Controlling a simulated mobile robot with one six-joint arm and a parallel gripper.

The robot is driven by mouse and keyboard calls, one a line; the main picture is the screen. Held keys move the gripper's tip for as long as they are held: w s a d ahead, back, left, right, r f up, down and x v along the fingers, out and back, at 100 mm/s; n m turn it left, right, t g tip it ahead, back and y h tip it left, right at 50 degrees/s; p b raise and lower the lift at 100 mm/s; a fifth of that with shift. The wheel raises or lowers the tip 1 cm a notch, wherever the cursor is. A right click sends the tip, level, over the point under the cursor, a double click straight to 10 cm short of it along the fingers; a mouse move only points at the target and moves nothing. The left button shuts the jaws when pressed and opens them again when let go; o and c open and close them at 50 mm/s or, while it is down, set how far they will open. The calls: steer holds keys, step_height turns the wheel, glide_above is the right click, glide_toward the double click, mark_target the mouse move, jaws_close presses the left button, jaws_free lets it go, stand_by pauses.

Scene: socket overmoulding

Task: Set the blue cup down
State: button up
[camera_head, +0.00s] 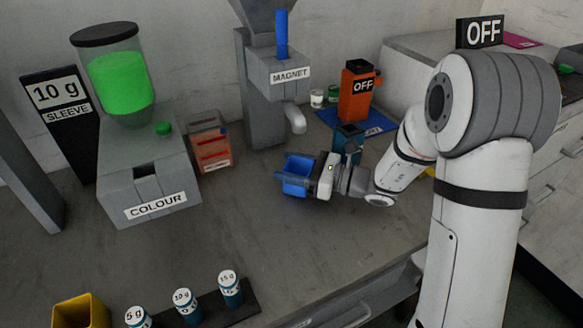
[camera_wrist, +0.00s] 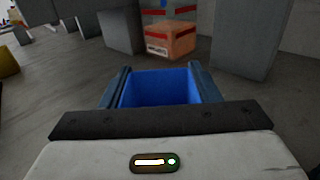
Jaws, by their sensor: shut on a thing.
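The blue cup (camera_head: 298,172) is square and open-topped. My gripper (camera_head: 296,178) is shut on it, with a finger on either side. In the wrist view the cup (camera_wrist: 160,87) sits between the two dark fingers of my gripper (camera_wrist: 160,80), and its blue inside shows empty. The cup is over the grey worktop (camera_head: 250,235), in front of the magnet machine (camera_head: 270,85). I cannot tell whether its base touches the worktop.
The colour dispenser (camera_head: 150,175) stands left, with an orange box (camera_head: 210,145) beside it. A dark blue container (camera_head: 348,140) stands just behind my wrist, near an orange unit (camera_head: 356,95) marked OFF. Labelled bottles (camera_head: 183,303) and a yellow container (camera_head: 80,312) are at the front left.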

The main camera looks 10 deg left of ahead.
steer(key=shift+f, duration=0.15)
steer(key=o, duration=1)
steer(key=shift+o, duration=0.2)
steer(key=shift+r, duration=0.25)
steer(key=d, duration=0.4)
steer(key=s+d, duration=0.1)
steer(key=d, duration=0.7)
steer(key=shift+s+p, duration=0.3)
steer(key=shift+p, duration=0.1)
